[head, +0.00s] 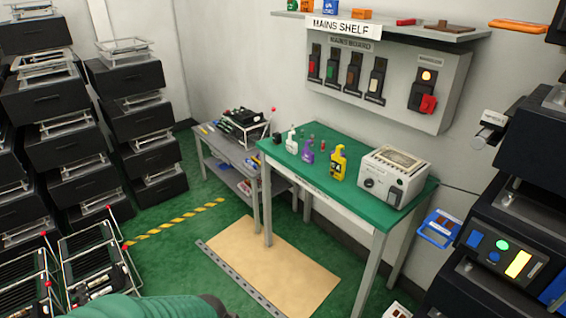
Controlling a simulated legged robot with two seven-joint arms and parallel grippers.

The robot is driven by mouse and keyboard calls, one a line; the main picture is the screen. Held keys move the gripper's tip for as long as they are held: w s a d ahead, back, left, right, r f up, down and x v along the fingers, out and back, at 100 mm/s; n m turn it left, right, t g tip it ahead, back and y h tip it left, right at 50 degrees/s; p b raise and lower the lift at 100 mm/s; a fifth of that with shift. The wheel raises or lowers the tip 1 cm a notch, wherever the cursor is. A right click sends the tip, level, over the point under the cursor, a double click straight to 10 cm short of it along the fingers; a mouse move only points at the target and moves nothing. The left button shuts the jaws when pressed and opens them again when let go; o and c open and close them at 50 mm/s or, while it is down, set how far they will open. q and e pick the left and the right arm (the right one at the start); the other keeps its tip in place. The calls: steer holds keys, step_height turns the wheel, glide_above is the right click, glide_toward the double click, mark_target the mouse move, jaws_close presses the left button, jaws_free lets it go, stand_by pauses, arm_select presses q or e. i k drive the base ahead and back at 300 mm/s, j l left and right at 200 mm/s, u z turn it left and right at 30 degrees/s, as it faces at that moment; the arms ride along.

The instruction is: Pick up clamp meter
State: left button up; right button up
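A yellow hand-held meter with a dark face (338,163) stands on the green-topped table (400,208), left of a white boxed instrument. It looks most like the clamp meter. A smaller purple device (308,152) and a white one (292,143) of similar shape stand to its left, too small to identify surely. A green arm link of mine crosses the bottom edge at the left, well short of the table. Neither gripper's fingers show.
The white instrument (393,178) takes up the table's right part. A wall board with switches (380,85) hangs behind, under a shelf (390,28). A tan mat (270,265) lies before the table. Black stacked units (45,100) stand left; a black console (500,250) stands right.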

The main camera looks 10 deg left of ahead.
mark_target(338, 164)
steer(key=z, duration=2.6)
steer(key=u, duration=2.7)
steer(key=i+j+z, duration=0.1)
steer(key=i+j, duration=0.15)
steer(key=j, duration=0.2)
steer(key=i+j+z, duration=0.1)
steer(key=j, duration=0.35)
steer(key=i+j+z, duration=0.15)
steer(key=i+j, duration=0.2)
steer(key=j, duration=0.15)
steer(key=i+j+z, duration=0.1)
steer(key=j, duration=0.45)
steer(key=i+j+z, duration=0.1)
steer(key=i+j, duration=0.15)
steer(key=j, duration=0.25)
steer(key=i+j+z, duration=0.1)
steer(key=j, duration=0.45)
steer(key=i+j+z, duration=0.1)
steer(key=j, duration=0.45)
steer(key=i+j+z, duration=0.15)
steer(key=j, duration=0.4)
